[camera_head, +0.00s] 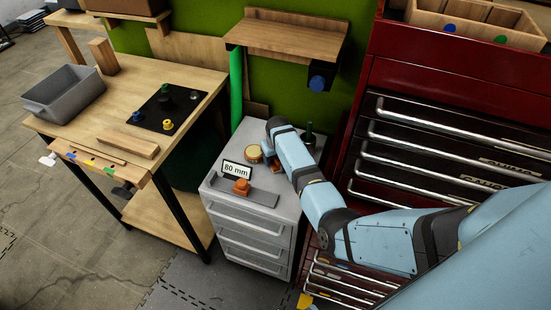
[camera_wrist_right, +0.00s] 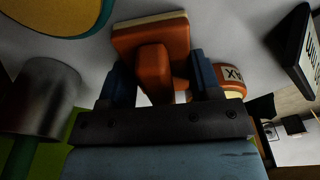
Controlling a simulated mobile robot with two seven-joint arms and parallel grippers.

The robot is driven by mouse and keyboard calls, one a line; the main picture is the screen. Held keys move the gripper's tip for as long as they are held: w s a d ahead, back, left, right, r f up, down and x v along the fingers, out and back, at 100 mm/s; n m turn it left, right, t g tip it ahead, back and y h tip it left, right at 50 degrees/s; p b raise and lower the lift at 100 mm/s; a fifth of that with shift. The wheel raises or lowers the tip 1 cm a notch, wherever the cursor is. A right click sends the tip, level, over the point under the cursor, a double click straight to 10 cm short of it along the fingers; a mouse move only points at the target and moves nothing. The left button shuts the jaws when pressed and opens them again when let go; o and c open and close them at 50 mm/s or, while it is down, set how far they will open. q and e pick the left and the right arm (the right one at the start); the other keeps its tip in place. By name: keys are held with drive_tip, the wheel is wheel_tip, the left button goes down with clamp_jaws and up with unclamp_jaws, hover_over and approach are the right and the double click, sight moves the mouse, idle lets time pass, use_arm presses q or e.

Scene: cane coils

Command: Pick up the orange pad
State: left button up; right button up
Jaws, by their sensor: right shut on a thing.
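The orange pad (camera_wrist_right: 150,40), an orange block with a raised grip and a pale layer along its far edge, sits between the two dark fingers of my right gripper (camera_wrist_right: 162,78) in the right wrist view. The fingers are shut on its raised grip. In the head view my right gripper (camera_head: 273,158) is mostly hidden by my own forearm, over the top of the grey drawer cabinet (camera_head: 252,237). I cannot tell whether the pad still touches the cabinet top. My left gripper is not in view.
A round tan-topped thing (camera_head: 253,152), an "80 mm" sign (camera_head: 237,169) and an orange block (camera_head: 240,187) on a grey strip share the cabinet top. A red tool chest (camera_head: 375,80) stands right.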

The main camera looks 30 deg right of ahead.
wheel_tip(320, 180, up, 20)
drive_tip(key=p, duration=0.1)
drive_tip(key=shift+p, duration=0.35)
